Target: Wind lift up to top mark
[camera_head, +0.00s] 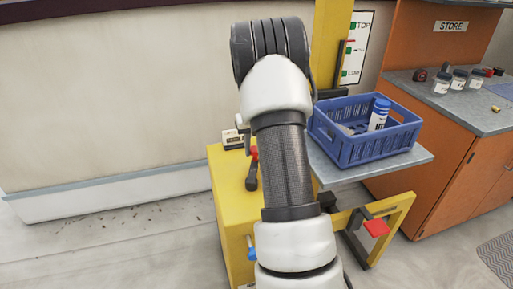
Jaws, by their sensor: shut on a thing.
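The yellow lift (228,200) stands in the middle, with its yellow mast (328,50) rising behind my arm. A white mark board (354,48) beside the mast has green marks, TOP at its upper end and LOW at its lower end. A small red strip shows at the board between these marks. The grey lift platform (415,160) carries a blue crate (375,150) holding a white bottle with a blue cap (379,114). A red-topped black lever (252,170) and a blue knob (251,253) show on the lift's body. My arm hides my gripper and whatever it touches.
An orange cabinet (440,205) marked STORE stands at the right, its grey top holding several jars (441,82). A red pedal-like part (377,228) sits on the lift's yellow frame. A pale wall (100,90) and open floor lie at the left.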

